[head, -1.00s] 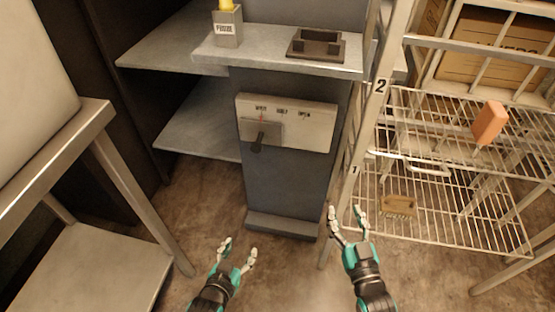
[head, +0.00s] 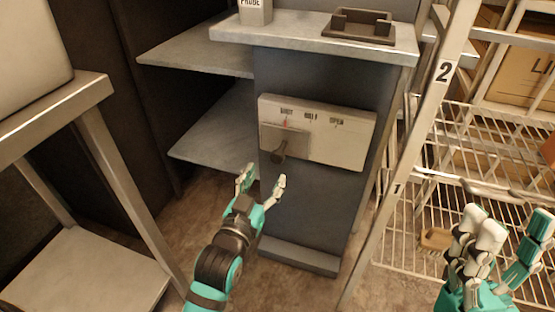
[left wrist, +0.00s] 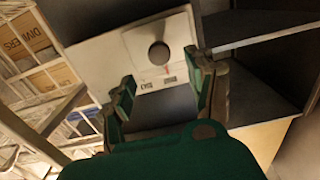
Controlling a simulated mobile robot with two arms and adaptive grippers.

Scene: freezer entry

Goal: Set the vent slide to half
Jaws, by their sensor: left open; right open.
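The vent panel (head: 345,139) is a pale plate on the front of a grey pedestal, with labels reading SHUT, HALF and OPEN along its top. The slide plate (head: 299,138) with its dark knob (head: 279,151) sits at the left of the panel, under SHUT, where a red mark shows. My left gripper (head: 262,180) is open just below the knob, apart from it. In the left wrist view the knob (left wrist: 159,51) shows ahead, between and beyond the open fingers (left wrist: 165,95). My right gripper (head: 505,240) is open and empty at the lower right, by the wire rack.
A shelf ledge (head: 290,43) juts out above the panel, carrying a probe holder (head: 256,12) and a dark bracket (head: 359,26). A wire rack (head: 490,150) with a metal upright stands right. A steel table (head: 60,115) stands left.

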